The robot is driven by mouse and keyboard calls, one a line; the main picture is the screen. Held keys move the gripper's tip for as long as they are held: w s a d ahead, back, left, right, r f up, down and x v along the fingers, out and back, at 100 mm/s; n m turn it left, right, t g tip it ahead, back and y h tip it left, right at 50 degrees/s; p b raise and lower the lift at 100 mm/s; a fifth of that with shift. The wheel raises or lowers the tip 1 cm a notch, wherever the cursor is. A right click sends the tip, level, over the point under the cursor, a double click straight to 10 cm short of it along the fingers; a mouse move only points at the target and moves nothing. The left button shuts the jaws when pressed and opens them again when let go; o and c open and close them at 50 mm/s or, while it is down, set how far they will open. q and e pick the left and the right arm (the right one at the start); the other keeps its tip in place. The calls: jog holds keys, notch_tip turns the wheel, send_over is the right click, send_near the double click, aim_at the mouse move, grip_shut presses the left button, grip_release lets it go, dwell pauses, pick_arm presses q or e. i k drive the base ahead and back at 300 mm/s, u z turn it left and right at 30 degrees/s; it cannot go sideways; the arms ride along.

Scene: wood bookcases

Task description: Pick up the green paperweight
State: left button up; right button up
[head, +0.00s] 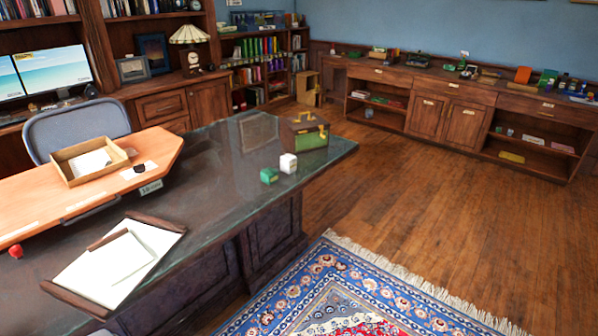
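A small green cube (269,176), which looks like the green paperweight, sits on the dark desk top (215,185) near its front edge. A small white cube (288,163) stands just to its right and slightly behind it. From this distance I cannot tell the green cube's finer detail. Neither of my grippers shows in the head view.
A green and brown box with a handle (305,133) stands behind the cubes. A blotter with papers (118,262) and a tray (90,160) on a lighter wood top are to the left. A blue chair (75,128) is behind. The patterned rug (350,290) and wood floor in front look clear.

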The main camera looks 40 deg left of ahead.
aim_at(269, 176)
jog(key=z, duration=0.25)
jog(key=i, duration=2.7)
jog(key=u, duration=1.75)
jog(key=i, duration=0.9)
jog(key=u, duration=0.8)
